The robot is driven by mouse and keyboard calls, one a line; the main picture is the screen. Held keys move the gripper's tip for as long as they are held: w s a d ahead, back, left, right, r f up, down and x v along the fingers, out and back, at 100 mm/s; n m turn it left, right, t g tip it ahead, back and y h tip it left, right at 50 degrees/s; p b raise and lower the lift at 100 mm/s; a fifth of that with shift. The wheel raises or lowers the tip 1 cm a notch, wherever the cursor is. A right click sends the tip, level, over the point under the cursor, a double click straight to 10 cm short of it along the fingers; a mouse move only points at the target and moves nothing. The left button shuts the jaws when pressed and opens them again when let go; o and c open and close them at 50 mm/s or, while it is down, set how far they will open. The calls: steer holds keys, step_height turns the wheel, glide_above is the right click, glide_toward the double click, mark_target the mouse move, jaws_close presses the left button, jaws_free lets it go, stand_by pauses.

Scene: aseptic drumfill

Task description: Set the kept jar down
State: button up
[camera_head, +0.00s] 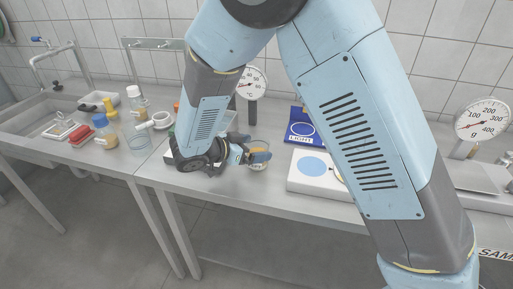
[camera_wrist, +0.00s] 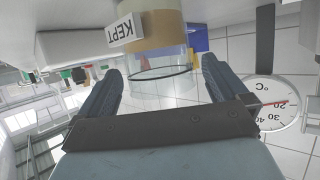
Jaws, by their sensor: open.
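The kept jar (camera_wrist: 158,62) shows in the wrist view, which is upside down. It is clear glass with yellow-tan contents and looks upright on the bench. A white KEPT tag (camera_wrist: 126,28) shows against it; I cannot tell whether it is fixed to the jar. My gripper (camera_wrist: 161,70) is open, one finger on each side of the jar's rim end, with visible gaps. In the head view my gripper (camera_head: 257,155) is low over the bench at the jar (camera_head: 258,165), which the fingers partly hide.
A blue LIGHT sign (camera_head: 301,131) and a white block with a blue disc (camera_head: 312,166) stand right of the jar. A dial thermometer (camera_head: 251,83) rises behind. Bottles (camera_head: 105,131) and a glass beaker (camera_head: 138,140) stand left. The bench's front edge (camera_head: 255,189) is close.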

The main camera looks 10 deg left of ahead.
steer(key=v, duration=1)
steer(key=w+d+r+n+g+y, duration=0.15)
steer(key=d+r+g, duration=0.35)
steer(key=d, duration=0.8)
steer(key=w+d+r+n+g+y, duration=0.1)
steer(key=w+d+r+g, duration=0.1)
steer(key=d+r, duration=0.8)
steer(key=s+d+r+n+t+y, duration=0.1)
steer(key=s+d+r+n+y, duration=0.1)
steer(key=s+d, duration=0.5)
steer(key=s+d+r+n+t+y, duration=0.1)
steer(key=s+d+n+y, duration=0.3)
steer(key=d, duration=0.8)
steer(key=shift+s+d+r+t+y, duration=0.35)
steer(key=shift+s+r, duration=0.4)
steer(key=shift+s, duration=0.65)
steer(key=shift+a, duration=0.15)
